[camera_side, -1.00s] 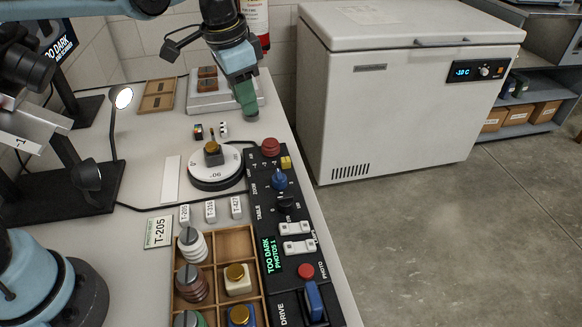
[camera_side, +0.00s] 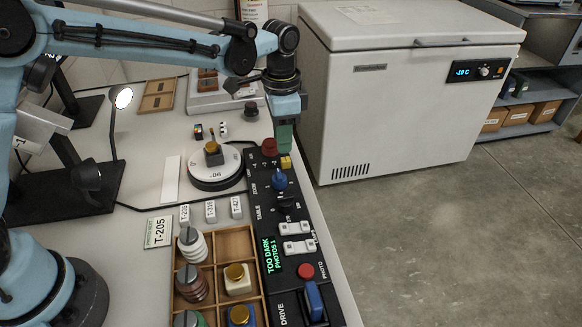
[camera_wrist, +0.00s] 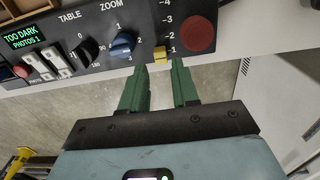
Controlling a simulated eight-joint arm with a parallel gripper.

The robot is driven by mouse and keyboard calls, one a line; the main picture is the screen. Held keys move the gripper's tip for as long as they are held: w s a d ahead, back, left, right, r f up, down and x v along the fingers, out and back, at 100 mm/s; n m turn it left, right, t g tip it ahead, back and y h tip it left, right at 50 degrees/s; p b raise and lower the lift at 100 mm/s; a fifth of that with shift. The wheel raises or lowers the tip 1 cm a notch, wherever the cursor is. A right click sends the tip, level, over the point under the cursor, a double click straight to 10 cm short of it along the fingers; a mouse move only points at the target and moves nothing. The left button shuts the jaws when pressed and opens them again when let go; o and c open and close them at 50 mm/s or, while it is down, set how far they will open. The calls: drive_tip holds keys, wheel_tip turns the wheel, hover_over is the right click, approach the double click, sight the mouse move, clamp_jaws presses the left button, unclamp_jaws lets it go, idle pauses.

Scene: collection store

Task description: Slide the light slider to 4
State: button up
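The light slider is a small yellow knob (camera_side: 286,162) near the far end of the black control panel (camera_side: 268,205). In the wrist view the yellow knob (camera_wrist: 161,53) sits at the 1 end of a scale marked 1 to 4. My gripper (camera_side: 285,146) is just above and beyond the knob in the side view. In the wrist view my gripper (camera_wrist: 159,67) is open, its two green fingers apart with nothing between them. The fingertips are close to the knob, which lies in line with the gap; contact is not visible.
A red button (camera_wrist: 198,32) stands close beside the scale. A blue zoom knob (camera_wrist: 122,44) and a black table knob (camera_wrist: 88,50) are on the other side. The panel screen (camera_side: 272,255) reads TOO DARK, PHOTOS 1. A turntable (camera_side: 216,168) stands left of the panel.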

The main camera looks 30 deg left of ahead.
sight(283, 160)
drive_tip(key=shift+f, duration=2.7)
drive_tip(key=shift+c, duration=0.3)
clamp_jaws()
